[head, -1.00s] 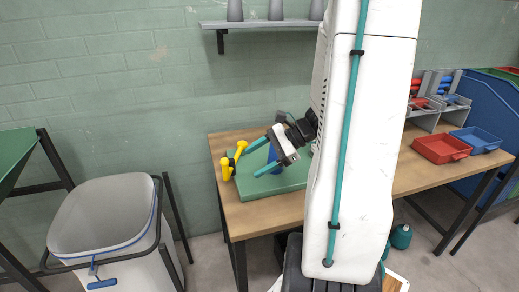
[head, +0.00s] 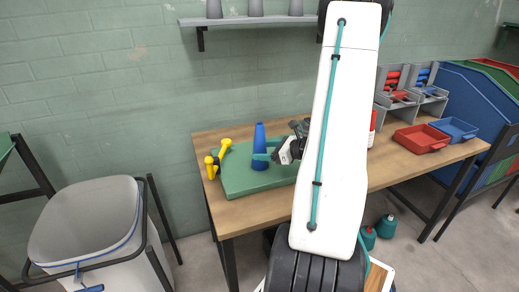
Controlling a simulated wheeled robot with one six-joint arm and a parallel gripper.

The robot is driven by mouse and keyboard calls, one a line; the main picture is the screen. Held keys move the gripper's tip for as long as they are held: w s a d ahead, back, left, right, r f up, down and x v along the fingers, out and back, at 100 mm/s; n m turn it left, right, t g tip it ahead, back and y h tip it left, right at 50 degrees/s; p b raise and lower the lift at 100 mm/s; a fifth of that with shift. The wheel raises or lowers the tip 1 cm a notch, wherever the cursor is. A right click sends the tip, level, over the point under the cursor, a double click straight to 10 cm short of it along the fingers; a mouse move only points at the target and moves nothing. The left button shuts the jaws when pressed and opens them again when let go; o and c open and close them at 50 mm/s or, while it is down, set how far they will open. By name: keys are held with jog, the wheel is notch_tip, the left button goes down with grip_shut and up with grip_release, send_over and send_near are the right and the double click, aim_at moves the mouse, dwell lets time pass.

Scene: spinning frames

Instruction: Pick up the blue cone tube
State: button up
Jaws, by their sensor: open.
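The blue cone tube (head: 259,138) stands upright on the green pad (head: 240,180) on the wooden table, in the head view. One finger overlaps the cone's lower part in the picture. I cannot tell whether it touches the cone.
A red bin (head: 420,138) and a blue bin (head: 453,129) stand at the table's right. A large grey bin (head: 85,225) stands on the floor at left. A shelf (head: 250,20) hangs above.

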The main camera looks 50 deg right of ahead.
jog(key=shift+x, duration=1.25)
jog(key=c, duration=1.1)
jog(key=shift+o, duration=0.2)
